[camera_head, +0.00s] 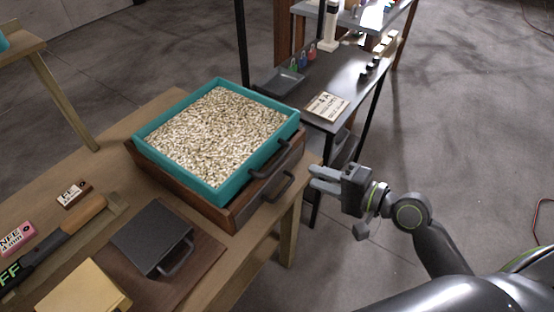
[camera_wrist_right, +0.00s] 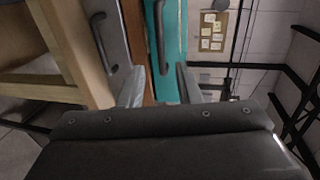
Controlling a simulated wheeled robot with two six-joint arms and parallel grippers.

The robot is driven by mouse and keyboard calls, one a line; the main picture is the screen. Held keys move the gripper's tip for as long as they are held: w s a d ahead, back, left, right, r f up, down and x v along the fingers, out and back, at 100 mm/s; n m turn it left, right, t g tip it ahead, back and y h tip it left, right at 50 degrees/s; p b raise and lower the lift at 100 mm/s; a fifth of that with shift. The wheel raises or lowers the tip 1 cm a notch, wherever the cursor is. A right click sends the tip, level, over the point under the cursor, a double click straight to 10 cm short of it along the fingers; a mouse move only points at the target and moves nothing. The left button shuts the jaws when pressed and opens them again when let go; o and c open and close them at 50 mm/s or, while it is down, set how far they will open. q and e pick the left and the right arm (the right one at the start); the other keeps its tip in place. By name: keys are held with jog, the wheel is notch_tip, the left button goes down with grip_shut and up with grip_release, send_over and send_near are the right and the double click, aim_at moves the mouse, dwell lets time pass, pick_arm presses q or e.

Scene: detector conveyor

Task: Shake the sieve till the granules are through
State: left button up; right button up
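The teal sieve (camera_head: 140,146) is full of pale granules (camera_head: 215,135) and rests on a brown wooden box (camera_head: 225,215) on the wooden table. A dark handle (camera_head: 270,163) sits on the sieve's near right side, and a second dark handle (camera_head: 281,190) sits below it on the box. My right gripper (camera_head: 315,179) is open and empty, a short gap to the right of the handles, fingers pointing at them. In the right wrist view the sieve handle (camera_wrist_right: 160,38) lies ahead between the open fingers (camera_wrist_right: 160,88), with the other handle (camera_wrist_right: 100,42) to the left. My left gripper is out of view.
A dark lidded block with a handle (camera_head: 150,235), a yellow block (camera_head: 82,290), a wooden-handled tool (camera_head: 60,240) and small labelled boxes (camera_head: 74,194) lie on the table's left part. A dark shelf (camera_head: 340,85) stands behind right. Open floor lies at right.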

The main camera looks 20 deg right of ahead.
aim_at(277, 160)
jog(key=p+x, duration=0.2)
jog(key=x, duration=1)
jog(key=shift+a+r, duration=0.1)
grip_shut()
